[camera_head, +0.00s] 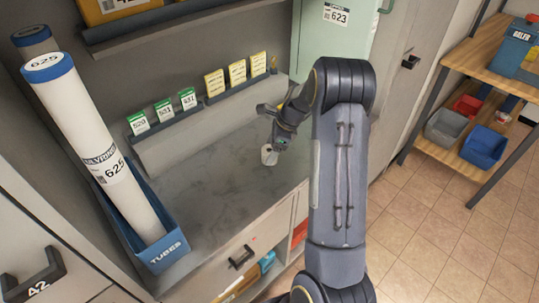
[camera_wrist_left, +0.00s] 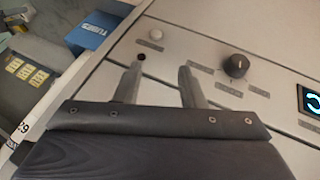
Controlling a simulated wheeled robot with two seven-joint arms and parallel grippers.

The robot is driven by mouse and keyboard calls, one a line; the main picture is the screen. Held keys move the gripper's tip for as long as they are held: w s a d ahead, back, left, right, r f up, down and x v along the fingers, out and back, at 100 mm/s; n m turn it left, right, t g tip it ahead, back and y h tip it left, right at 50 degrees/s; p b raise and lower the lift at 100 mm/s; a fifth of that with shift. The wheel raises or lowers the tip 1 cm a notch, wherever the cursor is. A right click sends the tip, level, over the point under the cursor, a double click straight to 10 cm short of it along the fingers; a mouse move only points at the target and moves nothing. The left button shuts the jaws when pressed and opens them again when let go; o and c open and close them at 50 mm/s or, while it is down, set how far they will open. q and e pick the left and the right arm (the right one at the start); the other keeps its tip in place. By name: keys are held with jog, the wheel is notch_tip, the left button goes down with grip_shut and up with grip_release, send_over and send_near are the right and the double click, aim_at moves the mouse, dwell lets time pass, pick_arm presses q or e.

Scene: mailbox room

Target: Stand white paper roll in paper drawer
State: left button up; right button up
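A small white roll-like piece (camera_head: 269,154) shows on or just above the grey counter, right at the fingers of my right gripper (camera_head: 275,145). My right arm reaches in over the counter from the front. The fingers are small and dark here, so I cannot tell whether they are closed on the white piece or only beside it. My left gripper (camera_wrist_left: 160,68) shows in the left wrist view, with its two fingers apart and nothing between them, in front of a pale control panel. A closed-looking drawer front with a dark handle (camera_head: 242,257) is below the counter; I cannot tell whether it is the paper drawer.
A blue TUBES box (camera_head: 165,248) holds tall white tubes at the left of the counter; it also shows in the left wrist view (camera_wrist_left: 92,32). Labelled cards line the counter's back. The panel has a black knob (camera_wrist_left: 236,66). Mid-counter is clear. A wooden shelf (camera_head: 462,155) stands right.

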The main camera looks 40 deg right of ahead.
jog(key=c, duration=1.1)
jog(key=shift+r, duration=0.15)
